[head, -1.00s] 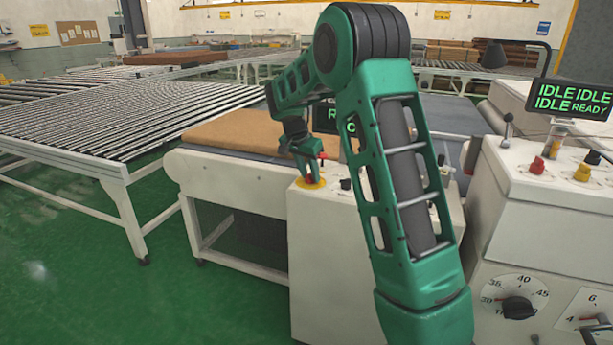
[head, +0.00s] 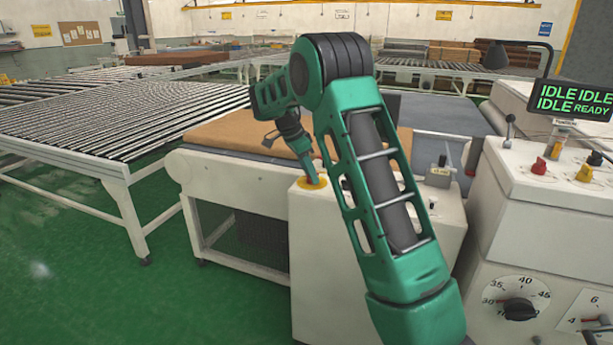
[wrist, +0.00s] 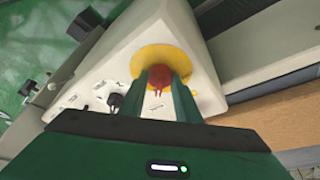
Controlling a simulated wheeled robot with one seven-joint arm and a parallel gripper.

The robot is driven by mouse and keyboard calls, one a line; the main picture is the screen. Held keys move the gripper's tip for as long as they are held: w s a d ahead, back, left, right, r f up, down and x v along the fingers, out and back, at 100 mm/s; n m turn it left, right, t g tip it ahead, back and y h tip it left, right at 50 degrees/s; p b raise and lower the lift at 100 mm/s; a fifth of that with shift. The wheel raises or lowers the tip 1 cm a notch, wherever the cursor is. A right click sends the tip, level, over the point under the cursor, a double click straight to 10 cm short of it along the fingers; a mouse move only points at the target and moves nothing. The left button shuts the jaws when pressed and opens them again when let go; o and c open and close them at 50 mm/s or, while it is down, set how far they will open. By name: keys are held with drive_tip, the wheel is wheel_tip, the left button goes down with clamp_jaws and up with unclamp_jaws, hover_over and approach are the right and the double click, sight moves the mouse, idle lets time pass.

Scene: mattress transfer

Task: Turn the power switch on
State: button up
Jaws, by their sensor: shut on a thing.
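A red knob (wrist: 158,71) sits on a round yellow plate (wrist: 194,63) on top of the white control console (head: 335,265). My gripper (wrist: 162,84) is shut on the red knob, with its two green fingers on either side. In the head view my gripper (head: 310,172) points down at the yellow plate (head: 318,186) on the console's left top corner. A small black switch (wrist: 113,100) stands on the same panel beside the knob. Its position cannot be told. I see no readable label that marks the power switch.
A white machine (head: 545,220) with red and yellow knobs and a dial stands at the right, with an IDLE/READY display (head: 575,98) above. A brown mattress (head: 230,134) lies on the table behind the console. Roller conveyors (head: 110,118) fill the left. The green floor in front is clear.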

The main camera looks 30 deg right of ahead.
drive_tip(key=shift+w, duration=0.1)
drive_tip(key=o, duration=1)
drive_tip(key=shift+r, duration=0.1)
drive_tip(key=v, duration=1)
drive_tip(key=shift+a+r, duration=0.1)
drive_tip(key=shift+r, duration=0.2)
